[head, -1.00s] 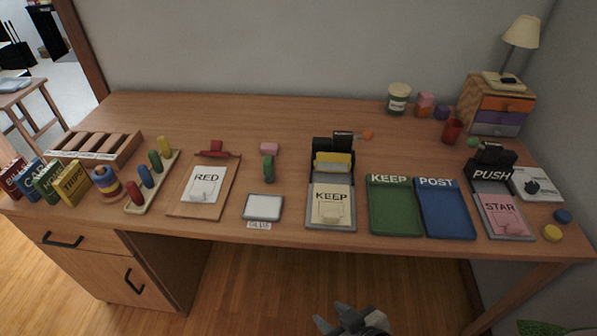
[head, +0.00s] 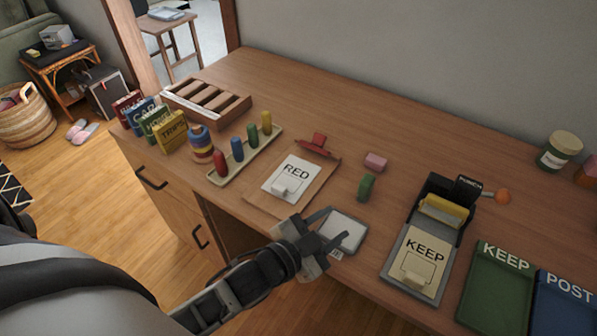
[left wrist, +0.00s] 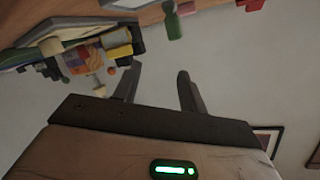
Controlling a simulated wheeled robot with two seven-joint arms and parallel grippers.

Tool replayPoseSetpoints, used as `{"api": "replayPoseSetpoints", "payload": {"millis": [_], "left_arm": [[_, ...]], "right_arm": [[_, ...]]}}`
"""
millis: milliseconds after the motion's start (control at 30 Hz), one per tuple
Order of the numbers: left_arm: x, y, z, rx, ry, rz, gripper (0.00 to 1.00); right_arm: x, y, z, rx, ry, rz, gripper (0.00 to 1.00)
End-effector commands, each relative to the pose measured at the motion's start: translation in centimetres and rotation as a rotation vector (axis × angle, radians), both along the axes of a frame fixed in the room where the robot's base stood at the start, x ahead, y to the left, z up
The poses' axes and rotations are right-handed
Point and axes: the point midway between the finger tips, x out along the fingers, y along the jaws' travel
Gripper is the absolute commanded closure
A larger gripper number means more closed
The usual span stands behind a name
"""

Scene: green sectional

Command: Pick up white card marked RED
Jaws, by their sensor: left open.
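The white card marked RED (head: 296,170) lies flat on a brown clipboard (head: 262,198) with a red clip, left of centre on the desk in the head view. A small white raised tab (head: 281,190) stands on the card's near part. My left gripper (head: 330,229) is open and empty, to the right of and nearer than the card, at the desk's front edge. Its fingers overlap the white-topped pad in the picture. The left wrist view shows the open fingers (left wrist: 157,88) with nothing between them; the RED card cannot be made out there. My right gripper is not in view.
The white-topped grey pad (head: 346,233) lies beside the clipboard. A peg board (head: 244,156) stands left, a green piece (head: 366,187) and pink block (head: 375,162) behind. The KEEP card holder (head: 397,273) and green tray (head: 497,293) are right. The back middle of the desk is bare.

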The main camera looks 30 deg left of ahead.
Motion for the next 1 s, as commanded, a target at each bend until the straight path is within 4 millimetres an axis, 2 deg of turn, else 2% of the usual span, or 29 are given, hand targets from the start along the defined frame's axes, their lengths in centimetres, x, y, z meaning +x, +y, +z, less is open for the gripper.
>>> {"api": "replayPoseSetpoints", "payload": {"millis": [33, 100, 200, 267, 300, 367, 467, 533, 567, 600, 700, 800, 900, 1000], "left_arm": [[2.9, -1.7, 3.4, 0.143, -0.242, -0.123, 0.58], [4.7, -4.9, 8.2, 0.365, -0.594, -0.306, 0.58], [4.3, -9.0, 12.1, 0.692, -1.072, -0.579, 0.58], [3.4, -10.4, 12.4, 0.886, -1.33, -0.753, 0.58], [2.9, -10.7, 11.9, 1.014, -1.487, -0.875, 0.58], [2.6, -10.2, 10.5, 1.202, -1.693, -1.075, 0.58], [3.6, -6.3, 7.6, 1.491, -1.936, -1.459, 0.58], [5.1, -1.9, 6.3, 1.652, -2.008, -1.753, 0.58], [5.7, 0.1, 6.1, -1.601, 1.891, 1.765, 0.58], [6.6, 2.9, 6.1, -1.533, 1.738, 1.777, 0.58], [8.3, 9.1, 7.2, -1.399, 1.432, 1.822, 0.58], [9.1, 13.5, 8.7, -1.311, 1.235, 1.865, 0.58], [9.3, 15.8, 9.6, -1.264, 1.138, 1.894, 0.58], [9.3, 16.5, 9.1, -1.245, 1.107, 1.907, 0.58]], "right_arm": [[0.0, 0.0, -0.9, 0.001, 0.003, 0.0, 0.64], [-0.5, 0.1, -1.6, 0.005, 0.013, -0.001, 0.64], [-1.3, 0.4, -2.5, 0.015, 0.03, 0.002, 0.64], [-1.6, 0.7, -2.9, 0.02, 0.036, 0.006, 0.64], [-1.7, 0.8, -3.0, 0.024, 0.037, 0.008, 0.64], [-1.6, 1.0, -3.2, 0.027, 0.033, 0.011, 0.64], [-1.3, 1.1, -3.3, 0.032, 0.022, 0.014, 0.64], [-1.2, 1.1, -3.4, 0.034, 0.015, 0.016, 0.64], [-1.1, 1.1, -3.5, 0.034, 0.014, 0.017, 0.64], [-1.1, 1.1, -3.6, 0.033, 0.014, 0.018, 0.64], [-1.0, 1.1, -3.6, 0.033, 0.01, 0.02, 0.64], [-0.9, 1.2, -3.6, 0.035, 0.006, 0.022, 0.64], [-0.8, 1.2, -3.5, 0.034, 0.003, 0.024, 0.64], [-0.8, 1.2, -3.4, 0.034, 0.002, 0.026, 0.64]]}}
